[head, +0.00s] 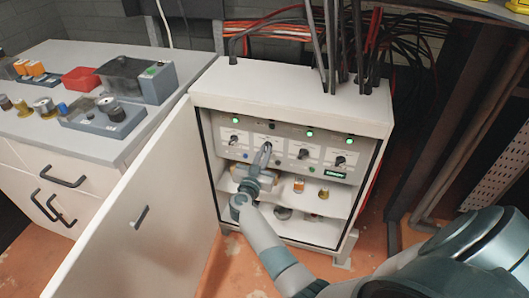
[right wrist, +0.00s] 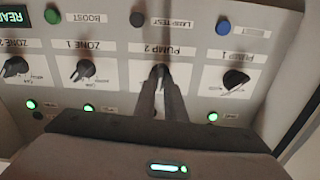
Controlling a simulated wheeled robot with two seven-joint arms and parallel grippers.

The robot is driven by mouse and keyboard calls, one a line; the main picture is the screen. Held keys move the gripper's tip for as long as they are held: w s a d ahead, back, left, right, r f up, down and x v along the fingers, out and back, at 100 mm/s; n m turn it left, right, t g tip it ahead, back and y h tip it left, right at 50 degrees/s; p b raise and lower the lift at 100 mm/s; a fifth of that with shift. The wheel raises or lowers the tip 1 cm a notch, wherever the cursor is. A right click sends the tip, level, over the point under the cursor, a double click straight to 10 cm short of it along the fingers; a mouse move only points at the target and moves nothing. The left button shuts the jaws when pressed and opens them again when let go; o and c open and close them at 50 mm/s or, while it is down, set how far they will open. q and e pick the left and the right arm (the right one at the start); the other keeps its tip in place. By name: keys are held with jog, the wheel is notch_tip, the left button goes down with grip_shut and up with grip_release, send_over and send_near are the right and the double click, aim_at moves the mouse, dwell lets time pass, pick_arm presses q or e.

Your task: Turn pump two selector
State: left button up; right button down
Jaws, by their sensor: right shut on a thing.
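The pump two selector (right wrist: 160,72) is a dark knob on a white plate labelled PUMP 2 (right wrist: 178,52), which appears upside down in the right wrist view. My right gripper (right wrist: 161,82) is shut on this knob, with one finger on each side. The fingers hide much of the knob, so its exact angle is hard to read. In the head view my right gripper (head: 265,149) reaches the second plate from the left on the control panel (head: 287,145) inside the open white cabinet. My left gripper is out of view.
Pump 1 knob (right wrist: 235,80) and zone 1 knob (right wrist: 83,70) flank the held one. Several green lamps (head: 310,133) are lit. The open cabinet door (head: 135,205) stands to the left. Shelves (head: 325,207) lie below. A workbench (head: 65,135) holds parts and a red bin (head: 81,79).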

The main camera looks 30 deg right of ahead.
jog(key=shift+m+p, duration=0.35)
jog(key=shift+m, duration=0.55)
jog(key=shift+m+p, duration=0.45)
jog(key=shift+m, duration=0.35)
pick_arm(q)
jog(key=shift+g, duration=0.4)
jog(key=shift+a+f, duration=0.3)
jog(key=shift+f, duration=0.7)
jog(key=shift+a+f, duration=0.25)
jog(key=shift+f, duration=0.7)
pick_arm(e)
jog(key=shift+s+f+m, duration=0.1)
jog(key=shift+f+m, duration=0.05)
jog(key=shift+m, duration=2.25)
jog(key=c, duration=1.8)
grip_release()
